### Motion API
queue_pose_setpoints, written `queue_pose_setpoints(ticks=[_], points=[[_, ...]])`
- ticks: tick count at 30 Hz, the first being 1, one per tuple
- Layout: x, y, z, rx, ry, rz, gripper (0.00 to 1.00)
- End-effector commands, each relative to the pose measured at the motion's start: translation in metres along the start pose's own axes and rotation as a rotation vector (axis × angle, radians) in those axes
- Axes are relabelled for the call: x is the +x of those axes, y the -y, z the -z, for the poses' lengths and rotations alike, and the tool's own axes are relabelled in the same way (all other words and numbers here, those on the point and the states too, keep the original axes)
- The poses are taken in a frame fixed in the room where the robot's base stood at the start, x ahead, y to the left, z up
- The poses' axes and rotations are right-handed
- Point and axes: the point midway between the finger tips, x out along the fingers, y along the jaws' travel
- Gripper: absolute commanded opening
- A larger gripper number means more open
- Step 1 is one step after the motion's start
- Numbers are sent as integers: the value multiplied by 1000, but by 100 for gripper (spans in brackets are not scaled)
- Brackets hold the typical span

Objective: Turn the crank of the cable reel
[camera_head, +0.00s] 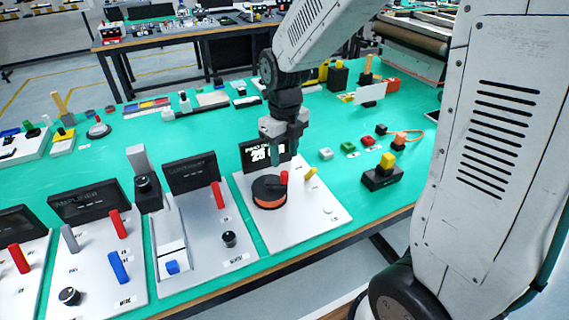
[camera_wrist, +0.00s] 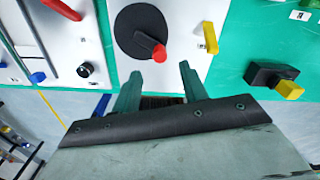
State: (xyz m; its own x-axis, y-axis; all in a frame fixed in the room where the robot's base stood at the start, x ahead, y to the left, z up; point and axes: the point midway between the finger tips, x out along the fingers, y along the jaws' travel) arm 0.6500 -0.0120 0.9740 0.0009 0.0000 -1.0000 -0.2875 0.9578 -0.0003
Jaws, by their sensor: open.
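The cable reel (camera_head: 268,199) is a black disc with an orange rim on a white panel. It also shows in the wrist view (camera_wrist: 134,24). Its crank has a red knob (camera_head: 284,177), at the right side of the disc. In the wrist view the red knob (camera_wrist: 159,53) sits at the end of a dark crank arm. My gripper (camera_head: 289,160) is above the reel panel, pointing down. In the wrist view its two fingers (camera_wrist: 158,80) are apart and empty, just short of the red knob in the picture. Whether they touch anything is not clear.
A yellow lever (camera_head: 310,173) stands right of the reel, and a display (camera_head: 262,154) stands behind it. A black block with a yellow top (camera_head: 382,171) is farther right. Panels with red and blue levers (camera_head: 118,267) lie left. Small coloured blocks (camera_head: 348,148) lie behind right.

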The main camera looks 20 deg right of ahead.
Motion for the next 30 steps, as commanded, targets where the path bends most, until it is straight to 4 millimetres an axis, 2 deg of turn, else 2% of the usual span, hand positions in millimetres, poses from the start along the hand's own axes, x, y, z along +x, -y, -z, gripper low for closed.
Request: queue_pose_setpoints(ticks=[4,14,17,20,30], points=[[-10,0,0,0,0,0,43],[-11,0,0,-8,0,0,43],[-11,0,0,-81,-1,0,43],[-11,0,0,-257,-1,0,43],[-10,0,0,-1164,-1,-1,43]])
